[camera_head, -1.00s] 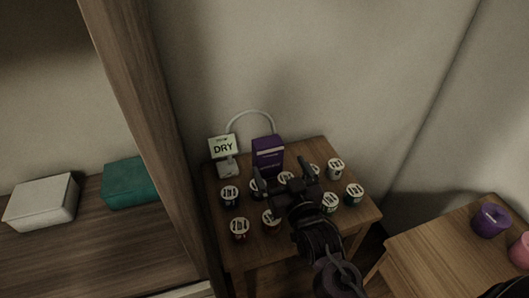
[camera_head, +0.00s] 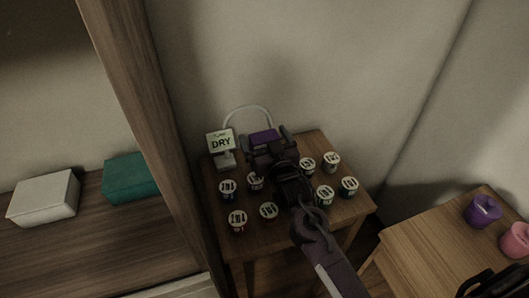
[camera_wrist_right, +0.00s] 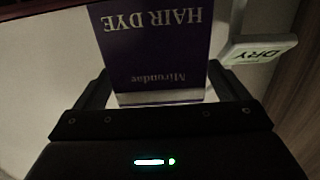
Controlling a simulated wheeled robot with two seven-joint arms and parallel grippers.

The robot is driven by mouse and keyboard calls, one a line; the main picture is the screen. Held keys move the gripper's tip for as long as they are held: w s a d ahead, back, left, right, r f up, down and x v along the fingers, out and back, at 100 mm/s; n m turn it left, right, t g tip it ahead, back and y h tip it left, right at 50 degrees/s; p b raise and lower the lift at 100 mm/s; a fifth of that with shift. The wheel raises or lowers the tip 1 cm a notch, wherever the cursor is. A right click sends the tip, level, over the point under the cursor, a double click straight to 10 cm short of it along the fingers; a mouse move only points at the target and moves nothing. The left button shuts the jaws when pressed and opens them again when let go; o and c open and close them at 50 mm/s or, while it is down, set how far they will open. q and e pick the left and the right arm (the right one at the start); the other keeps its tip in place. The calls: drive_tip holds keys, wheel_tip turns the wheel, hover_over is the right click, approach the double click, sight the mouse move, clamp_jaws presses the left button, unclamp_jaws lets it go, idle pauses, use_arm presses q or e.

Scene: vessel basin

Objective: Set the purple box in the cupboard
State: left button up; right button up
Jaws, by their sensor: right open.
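The purple box (camera_head: 264,138) stands upright on the small wooden table (camera_head: 247,244); in the head view its lower part is hidden behind my right gripper (camera_head: 267,145). In the right wrist view the box (camera_wrist_right: 155,50) shows "HAIR DYE" upside down and sits between the two open fingers of my right gripper (camera_wrist_right: 160,92). Some gap shows beside the box, so the fingers look apart from it. The cupboard (camera_head: 160,120) is at the left, with a wooden shelf (camera_head: 100,235) inside. My left gripper is not in view.
A "DRY" sign (camera_head: 222,143) stands close left of the box, with a pale curved hoop (camera_head: 248,108) behind. Several small lidded cups (camera_head: 238,219) surround my right arm. On the shelf are a white box (camera_head: 44,198) and a teal box (camera_head: 130,178); bare shelf lies in front.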

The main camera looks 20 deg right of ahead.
drive_tip(key=shift+r, duration=0.1)
drive_tip(key=c, duration=1.6)
